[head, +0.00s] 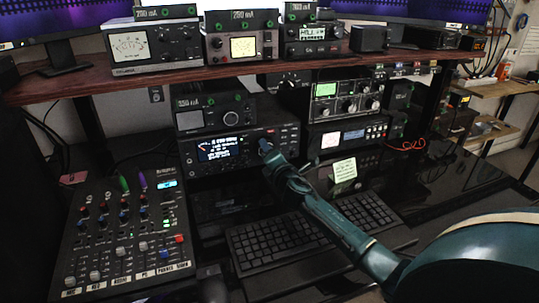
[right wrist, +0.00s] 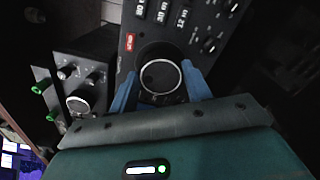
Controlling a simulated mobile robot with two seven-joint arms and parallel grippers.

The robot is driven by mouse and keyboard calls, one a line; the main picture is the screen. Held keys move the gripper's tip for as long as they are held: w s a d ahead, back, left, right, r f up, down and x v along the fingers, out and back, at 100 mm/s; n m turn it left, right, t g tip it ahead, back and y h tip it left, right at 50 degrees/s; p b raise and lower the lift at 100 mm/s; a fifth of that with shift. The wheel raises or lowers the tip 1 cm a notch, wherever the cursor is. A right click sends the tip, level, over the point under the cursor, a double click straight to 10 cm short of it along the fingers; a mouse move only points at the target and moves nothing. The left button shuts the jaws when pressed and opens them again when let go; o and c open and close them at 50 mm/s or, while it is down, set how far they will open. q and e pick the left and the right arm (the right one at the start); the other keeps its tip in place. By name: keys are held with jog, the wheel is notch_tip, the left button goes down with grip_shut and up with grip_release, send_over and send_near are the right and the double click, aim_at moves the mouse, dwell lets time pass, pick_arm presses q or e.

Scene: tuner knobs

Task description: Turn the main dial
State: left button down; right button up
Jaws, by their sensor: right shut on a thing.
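The radio (head: 215,152) with a lit display stands on the desk under the shelf, in the middle of the head view. My right gripper (head: 266,147) reaches its front panel from the lower right and covers the main dial there. In the right wrist view, the main dial (right wrist: 160,72) is a round black knob with a pale rim. The blue fingers of my right gripper (right wrist: 160,88) stand on either side of the dial and are shut on it. My left gripper is in neither view.
A mixer (head: 125,235) with coloured knobs stands at the left. A black keyboard (head: 275,247) lies below my right arm. A yellow note (head: 344,170) is right of the arm. A wooden shelf (head: 250,69) with several meters runs above the radio.

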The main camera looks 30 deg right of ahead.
jog(key=m, duration=0.3)
jog(key=shift+f+m, duration=0.15)
jog(key=shift+m, duration=0.25)
jog(key=m, duration=0.4)
jog(key=shift+m, duration=0.3)
jog(key=m, duration=0.3)
pick_arm(q)
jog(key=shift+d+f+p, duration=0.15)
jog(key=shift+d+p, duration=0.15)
jog(key=shift+p, duration=0.2)
pick_arm(e)
jog(key=shift+f+m, duration=0.1)
jog(key=shift+m, duration=1.1)
jog(key=o, duration=1)
jog(key=shift+c, duration=0.2)
